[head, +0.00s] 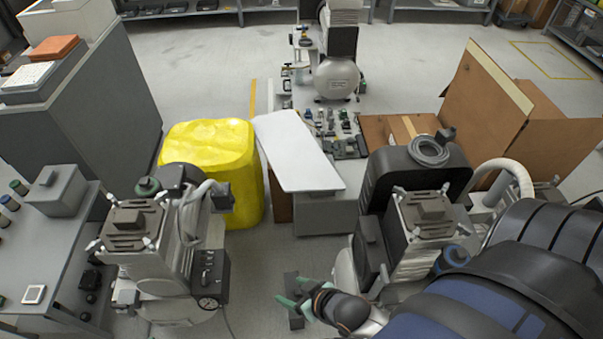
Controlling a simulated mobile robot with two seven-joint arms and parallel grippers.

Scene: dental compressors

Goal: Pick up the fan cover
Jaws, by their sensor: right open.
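I cannot make out for certain which part is the fan cover. A black rounded housing (378,185) stands behind the right compressor (430,220), with a grey coiled hose on top. The left compressor (145,235) has a similar square dark head. My right gripper (293,303) comes in from the lower right, low over the floor between the two compressors. Its greenish fingers are open, and I see nothing held between them. My left gripper is not in view.
A yellow wrapped block (212,150) and a grey table with a white sheet (297,150) stand in the middle. Open cardboard boxes (490,110) are at the right. A grey workbench (40,260) is at the left.

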